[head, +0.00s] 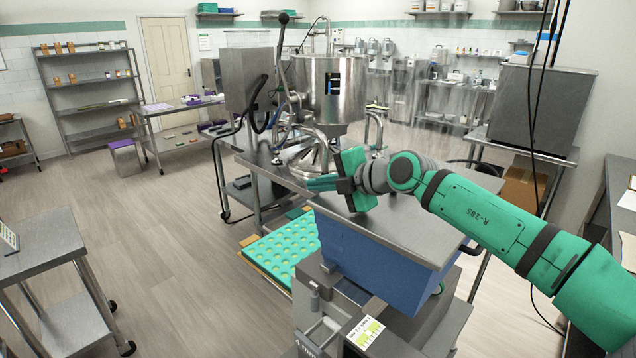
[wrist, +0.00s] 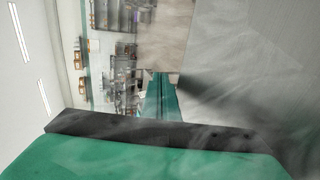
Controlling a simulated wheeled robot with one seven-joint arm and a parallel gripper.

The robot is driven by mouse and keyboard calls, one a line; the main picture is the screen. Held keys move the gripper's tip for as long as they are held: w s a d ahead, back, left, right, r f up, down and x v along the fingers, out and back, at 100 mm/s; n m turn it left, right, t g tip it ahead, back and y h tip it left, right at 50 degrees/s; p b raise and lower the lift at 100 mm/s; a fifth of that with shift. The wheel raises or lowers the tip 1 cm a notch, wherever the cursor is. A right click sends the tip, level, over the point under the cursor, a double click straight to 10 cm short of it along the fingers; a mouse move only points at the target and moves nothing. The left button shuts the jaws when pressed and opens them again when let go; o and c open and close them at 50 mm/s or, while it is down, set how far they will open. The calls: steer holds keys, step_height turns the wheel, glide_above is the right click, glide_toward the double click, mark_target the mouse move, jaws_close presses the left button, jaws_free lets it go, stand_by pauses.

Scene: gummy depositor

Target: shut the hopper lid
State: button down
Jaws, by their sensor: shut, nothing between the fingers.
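A blue hopper (head: 375,268) stands in the front middle of the head view. A flat grey metal lid (head: 405,238) lies over its top, looking level or nearly so. I cannot tell whether it is fully seated. My gripper (head: 312,184) is shut and empty, pointing left just above the far left part of the lid. In the wrist view the green fingers (wrist: 161,78) are together with nothing between them. A smooth grey surface fills the right side of that view, probably the lid. My gripper and forearm hide part of the lid's far side. I cannot tell whether they touch.
A teal mould tray (head: 280,252) sticks out at the hopper's left. Behind is a steel table with a round kettle (head: 335,92) and a black-knobbed lever (head: 283,18). A grey bench (head: 40,245) stands front left. The floor (head: 170,240) between is clear.

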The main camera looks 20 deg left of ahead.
step_height(320, 180, up, 14)
stand_by(0.6)
